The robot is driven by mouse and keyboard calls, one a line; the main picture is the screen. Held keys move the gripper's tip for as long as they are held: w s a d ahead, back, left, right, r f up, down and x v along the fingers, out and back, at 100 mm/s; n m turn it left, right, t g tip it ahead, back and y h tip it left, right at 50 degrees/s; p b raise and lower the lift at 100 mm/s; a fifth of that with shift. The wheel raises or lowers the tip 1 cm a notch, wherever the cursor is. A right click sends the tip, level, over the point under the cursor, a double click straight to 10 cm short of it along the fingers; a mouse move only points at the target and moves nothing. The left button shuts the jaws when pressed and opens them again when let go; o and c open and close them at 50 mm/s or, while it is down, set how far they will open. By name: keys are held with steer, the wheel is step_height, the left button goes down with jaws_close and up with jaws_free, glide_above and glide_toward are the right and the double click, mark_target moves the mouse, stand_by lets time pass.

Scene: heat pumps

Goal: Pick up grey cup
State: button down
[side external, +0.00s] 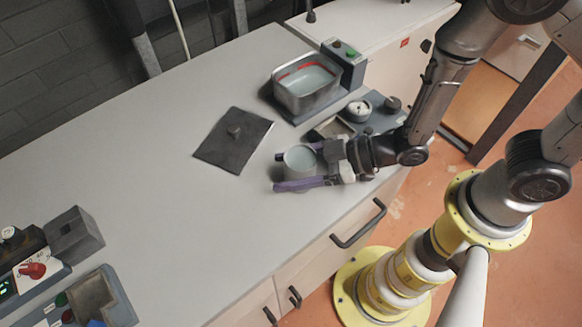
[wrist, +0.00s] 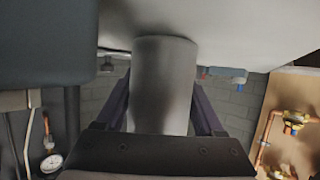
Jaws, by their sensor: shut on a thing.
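The grey cup (side external: 299,160) is near the front edge of the bench in the side view, with its round open rim facing up. My gripper (side external: 291,172) has its two purple-tinted fingers on either side of the cup, shut on it. In the wrist view the cup (wrist: 163,85) fills the middle as a grey cylinder between the dark fingers (wrist: 163,108). I cannot tell whether the cup's base touches the bench.
A metal water bath (side external: 306,88) with a control box stands behind the cup. A scale-like grey device (side external: 372,112) is beside my wrist. A dark flat plate (side external: 233,139) lies to the left. Control boxes (side external: 75,234) sit at the lower left. The bench middle (side external: 170,200) is clear.

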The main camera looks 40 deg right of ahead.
mark_target(302, 153)
steer(key=shift+r, duration=0.2)
steer(key=shift+r, duration=1.2)
steer(key=shift+s+d+r, duration=0.25)
steer(key=shift+s+r, duration=0.05)
steer(key=shift+r, duration=0.25)
steer(key=shift+s+d+r, duration=0.25)
steer(key=shift+r, duration=0.25)
steer(key=shift+s+d+r, duration=0.25)
steer(key=shift+s+r, duration=0.05)
steer(key=shift+r, duration=0.25)
steer(key=a+r+v, duration=0.1)
steer(key=r+v, duration=0.1)
steer(key=v, duration=1)
steer(key=shift+s+a+r, duration=0.15)
steer(key=shift+s, duration=0.25)
